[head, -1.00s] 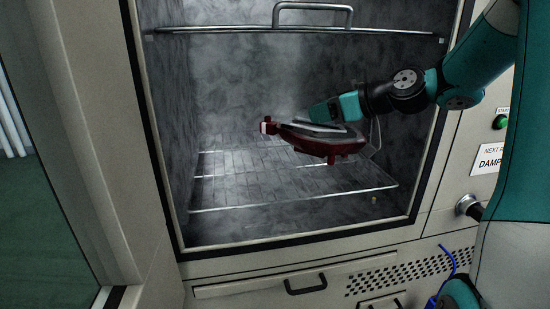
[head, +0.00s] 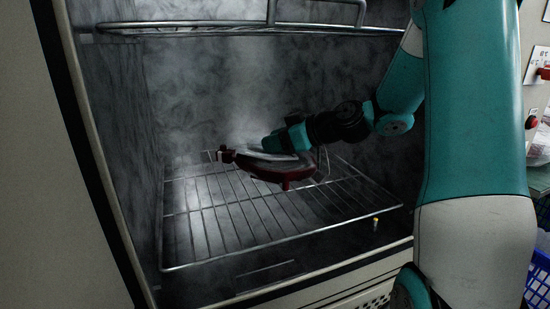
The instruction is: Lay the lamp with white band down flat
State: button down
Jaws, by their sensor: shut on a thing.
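A dark red tail lamp (head: 268,170) is inside the grey chamber, above the wire rack (head: 230,238). It lies close to level, with a pale band near its left end (head: 220,156). My gripper (head: 284,147) is shut on the lamp from its upper right side. The fingertips are partly hidden by the lamp and the dark view. I cannot tell for sure whether the lamp touches the rack.
A second rail (head: 270,27) crosses the chamber above my arm. A small yellow-tipped peg (head: 376,222) is by the rack's right front. The rack's front and left are bare. A blue basket (head: 538,275) is outside at right.

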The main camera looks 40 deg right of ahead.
aim_at(276, 154)
jog(key=shift+f, duration=1.65)
jog(key=shift+f+b, duration=0.15)
jog(key=shift+b, duration=0.2)
jog(key=c, duration=0.7)
grip_release()
jog(key=shift+c, duration=0.2)
